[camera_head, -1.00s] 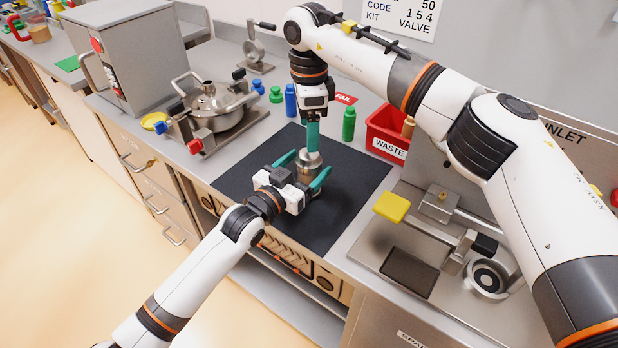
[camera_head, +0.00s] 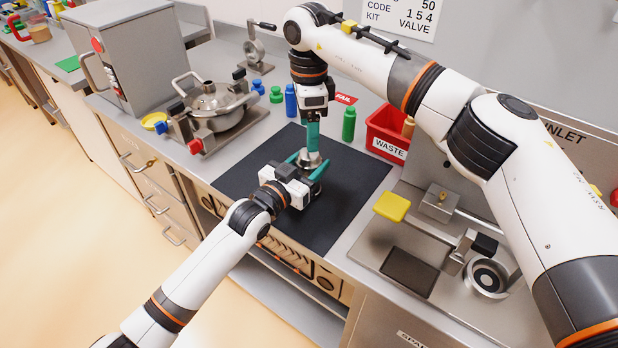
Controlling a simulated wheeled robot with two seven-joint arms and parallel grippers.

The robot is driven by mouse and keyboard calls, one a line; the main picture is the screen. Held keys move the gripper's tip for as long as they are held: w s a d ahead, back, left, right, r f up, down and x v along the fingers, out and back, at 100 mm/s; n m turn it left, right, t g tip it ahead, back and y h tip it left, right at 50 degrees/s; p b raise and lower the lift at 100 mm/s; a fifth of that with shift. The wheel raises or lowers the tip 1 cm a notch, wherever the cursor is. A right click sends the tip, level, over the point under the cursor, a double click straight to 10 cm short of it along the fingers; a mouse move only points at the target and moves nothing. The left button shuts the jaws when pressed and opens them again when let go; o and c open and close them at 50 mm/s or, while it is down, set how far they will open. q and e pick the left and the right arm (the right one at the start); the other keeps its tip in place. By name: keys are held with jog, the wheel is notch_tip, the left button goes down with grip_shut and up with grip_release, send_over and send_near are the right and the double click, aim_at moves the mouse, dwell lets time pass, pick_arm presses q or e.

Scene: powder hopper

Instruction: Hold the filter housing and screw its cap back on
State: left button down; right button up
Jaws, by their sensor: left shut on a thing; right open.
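The metal filter housing stands upright on the black mat (camera_head: 345,205), mostly hidden by my grippers. Its silvery cap (camera_head: 309,159) shows at the top, directly under my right gripper; whether the cap is seated cannot be told. My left gripper (camera_head: 306,170) comes in low from the front, with its teal fingers on either side of the housing, shut on it. My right gripper (camera_head: 313,146) points straight down from above, its teal fingers at the cap. It is open, though its fingers overlap in this view.
A red WASTE bin (camera_head: 388,135), a green bottle (camera_head: 348,124) and a blue bottle (camera_head: 290,101) stand behind the mat. A metal pot with clamps (camera_head: 212,102) is at the left. A steel fixture with a yellow pad (camera_head: 392,206) is at the right. The mat's right side is clear.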

aim_at(309, 156)
jog(key=n, duration=1.1)
jog(key=shift+n, duration=0.4)
jog(key=n, duration=1)
jog(key=shift+n, duration=0.4)
jog(key=shift+f, duration=0.1)
jog(key=shift+f, duration=3.95)
jog(key=shift+c, duration=0.3)
jog(key=c, duration=0.9)
jog(key=o, duration=1.1)
